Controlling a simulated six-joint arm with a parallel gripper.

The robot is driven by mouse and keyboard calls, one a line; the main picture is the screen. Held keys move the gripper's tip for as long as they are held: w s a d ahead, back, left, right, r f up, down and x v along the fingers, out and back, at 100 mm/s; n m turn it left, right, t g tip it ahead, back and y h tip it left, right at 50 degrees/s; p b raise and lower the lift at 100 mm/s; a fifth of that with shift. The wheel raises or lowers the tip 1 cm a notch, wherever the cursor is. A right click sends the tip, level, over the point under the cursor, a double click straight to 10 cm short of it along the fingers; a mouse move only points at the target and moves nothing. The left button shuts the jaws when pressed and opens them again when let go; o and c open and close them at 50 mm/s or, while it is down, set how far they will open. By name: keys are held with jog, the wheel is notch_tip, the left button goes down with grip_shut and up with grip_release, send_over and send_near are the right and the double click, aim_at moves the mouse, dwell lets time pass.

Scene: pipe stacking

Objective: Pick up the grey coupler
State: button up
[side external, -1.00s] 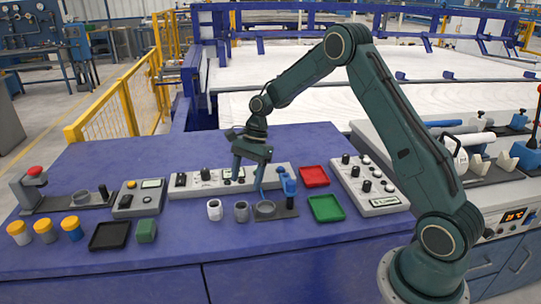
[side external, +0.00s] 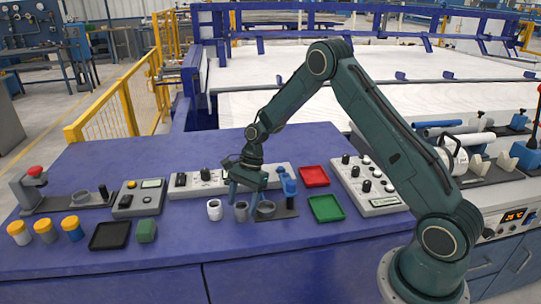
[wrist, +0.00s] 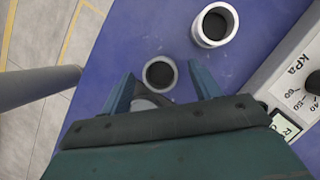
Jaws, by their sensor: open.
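The grey coupler (side external: 241,213) stands upright on the blue table, and in the wrist view it shows as a grey ring with a dark bore (wrist: 160,73). My gripper (side external: 243,203) is open and points down at the coupler. In the wrist view its two blue fingers (wrist: 162,80) appear on either side of the coupler, with space visible on both sides. Whether the fingertips are level with the coupler or above it is hard to tell. No contact is visible.
A white coupler (side external: 214,210) stands just left of the grey one and shows in the wrist view (wrist: 232,30). A holder (side external: 290,212) with a grey ring is close on the right. A control box (side external: 190,191) lies behind. Green (side external: 326,208) and red (side external: 314,176) trays are further right.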

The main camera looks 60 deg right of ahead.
aim_at(241, 206)
jog(key=shift+x, duration=0.85)
jog(key=c, duration=1.1)
jog(key=shift+o, duration=0.2)
jog(key=shift+r, duration=0.1)
notch_tip(241, 206, up, 20)
